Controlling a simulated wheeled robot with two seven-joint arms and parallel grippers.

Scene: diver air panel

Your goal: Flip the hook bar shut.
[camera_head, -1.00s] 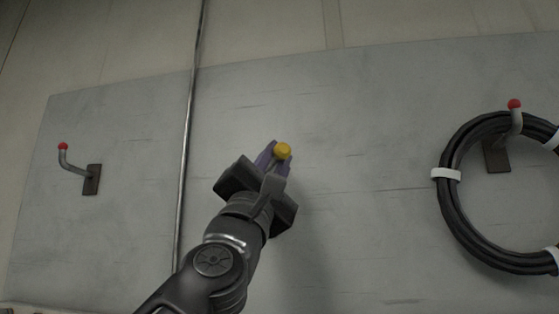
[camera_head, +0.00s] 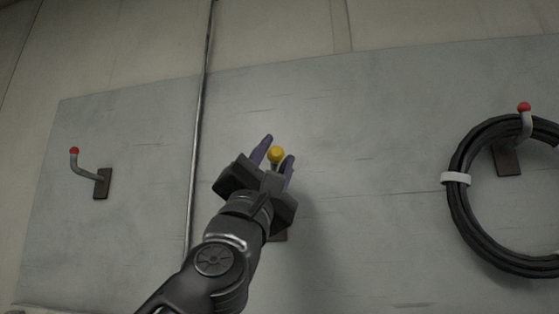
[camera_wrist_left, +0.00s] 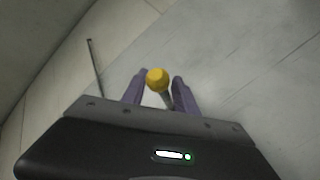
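The hook bar shows as a yellow knob (camera_head: 276,155) on a short grey stem, standing up in front of the grey panel (camera_head: 375,165). Its lower part is hidden behind my left gripper; a bit of brown base plate (camera_head: 279,236) shows below the gripper. My left gripper (camera_head: 275,150) is open, with one purple finger on each side of the knob and a gap visible on both sides. In the left wrist view the yellow knob (camera_wrist_left: 157,79) and its stem lie between the two spread fingers (camera_wrist_left: 157,88). My right gripper is out of view.
A red-tipped hook (camera_head: 84,165) on a brown plate is at the left. A thin metal pipe (camera_head: 198,130) runs up the panel left of my gripper.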

